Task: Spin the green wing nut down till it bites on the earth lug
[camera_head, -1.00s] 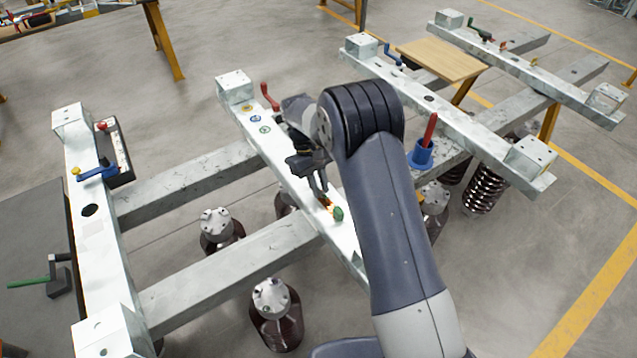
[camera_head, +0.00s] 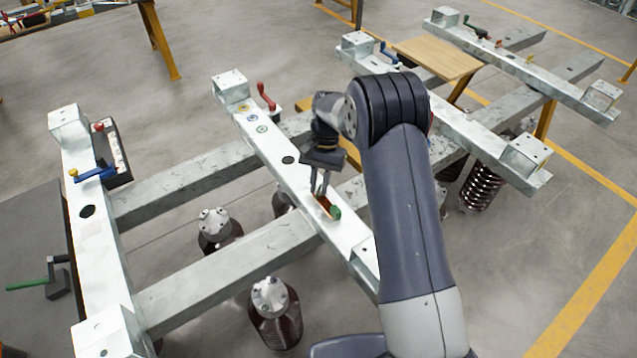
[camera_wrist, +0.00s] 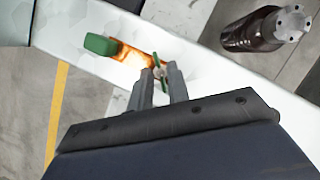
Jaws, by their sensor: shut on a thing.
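The green wing nut (camera_wrist: 156,58) sits on a pale stud, its thin wings showing on both sides of my fingertips in the wrist view. My gripper (camera_wrist: 160,80) is shut on it, and the fingers hide part of it. My gripper also shows in the head view (camera_head: 319,192), pointing down at the galvanised beam. The earth lug appears as a copper-orange patch (camera_wrist: 130,57) on the beam beside the stud. It also shows in the head view (camera_head: 324,206). I cannot tell whether the nut touches the lug.
A green block (camera_wrist: 100,44) lies at the far end of the copper patch; it also shows in the head view (camera_head: 335,212). A red crank handle (camera_head: 266,98) stands farther up the beam (camera_head: 272,160). Dark spring units (camera_head: 275,315) stand below the frame.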

